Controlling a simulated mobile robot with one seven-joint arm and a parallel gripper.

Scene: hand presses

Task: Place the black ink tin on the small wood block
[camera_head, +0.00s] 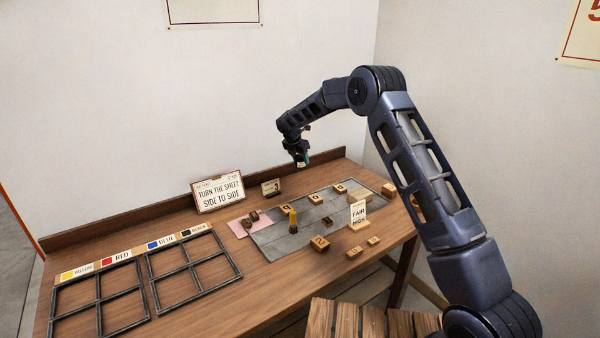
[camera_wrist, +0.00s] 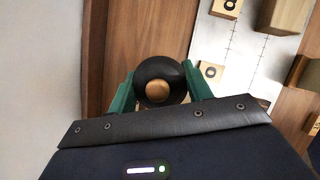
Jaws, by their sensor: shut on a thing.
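My gripper (camera_wrist: 158,90) has green fingers and is shut on a round black thing with a wooden knob, which looks like the black ink tin (camera_wrist: 176,72). In the head view my gripper (camera_head: 302,160) is raised above the back edge of the table. The held thing is small and partly hidden there. I cannot tell which is the small wood block.
A brass piece (camera_head: 292,217) stands upright on the mat, and a small card (camera_head: 357,213) stands to its right. A sign (camera_head: 218,194) and a pink sheet (camera_head: 239,226) are to the left. Black frames (camera_head: 148,284) lie at the left. Bare tabletop shows behind the mat.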

